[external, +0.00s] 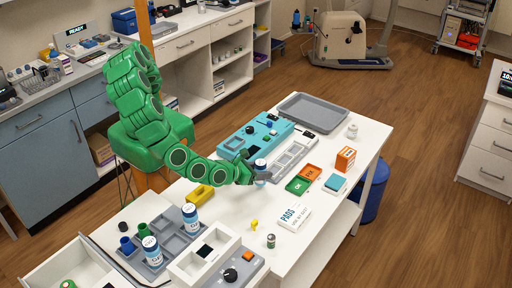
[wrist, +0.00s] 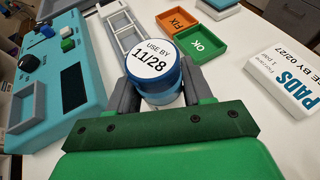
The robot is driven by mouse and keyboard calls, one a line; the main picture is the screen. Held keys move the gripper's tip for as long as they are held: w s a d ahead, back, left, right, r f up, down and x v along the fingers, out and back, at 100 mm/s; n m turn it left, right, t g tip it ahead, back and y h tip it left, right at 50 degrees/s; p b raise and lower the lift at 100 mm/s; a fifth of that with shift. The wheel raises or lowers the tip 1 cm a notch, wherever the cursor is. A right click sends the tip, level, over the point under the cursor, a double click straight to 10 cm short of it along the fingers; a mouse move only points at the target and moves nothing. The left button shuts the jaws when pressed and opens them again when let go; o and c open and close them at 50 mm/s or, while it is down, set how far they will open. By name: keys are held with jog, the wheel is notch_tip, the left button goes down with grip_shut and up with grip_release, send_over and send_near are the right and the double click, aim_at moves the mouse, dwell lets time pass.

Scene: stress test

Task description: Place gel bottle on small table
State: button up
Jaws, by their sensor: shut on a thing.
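My gripper (external: 258,179) is shut on a white bottle with a blue band (external: 261,165), over the middle of the white table. In the wrist view the bottle's round top (wrist: 152,57) reads "USE BY 11/28", and my dark fingers (wrist: 157,88) close on both sides of it. The bottle looks upright; I cannot tell whether its base touches the table. Two similar white and blue bottles (external: 190,217) (external: 150,246) stand at a grey tray (external: 166,262) at the near left. The white table (external: 240,212) has bare surface around my gripper.
A teal device (external: 256,133) and a pale slotted tray (external: 292,157) lie just beyond the bottle. Green OK (external: 298,186) and orange FIX trays (external: 312,172), a PADS box (external: 293,217) and a small battery-like cylinder (external: 271,241) lie to the right. A yellow block (external: 200,195) lies left.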

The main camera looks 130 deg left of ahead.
aim_at(261, 162)
notch_tip(261, 162, up, 7)
jog(key=shift+r, duration=0.2)
jog(key=w+d+r+m+t+h, duration=0.3)
jog(key=w+r+m+t+h, duration=0.1)
jog(key=w+r, duration=0.3)
jog(key=w+d+r+m+t+h, duration=0.3)
jog(key=w+r+m, duration=0.3)
jog(key=r, duration=0.3)
jog(key=shift+w+d+t+h, duration=0.3)
jog(key=shift+w+t+h, duration=0.2)
jog(key=shift+w+h, duration=0.3)
jog(key=shift+w+r, duration=0.1)
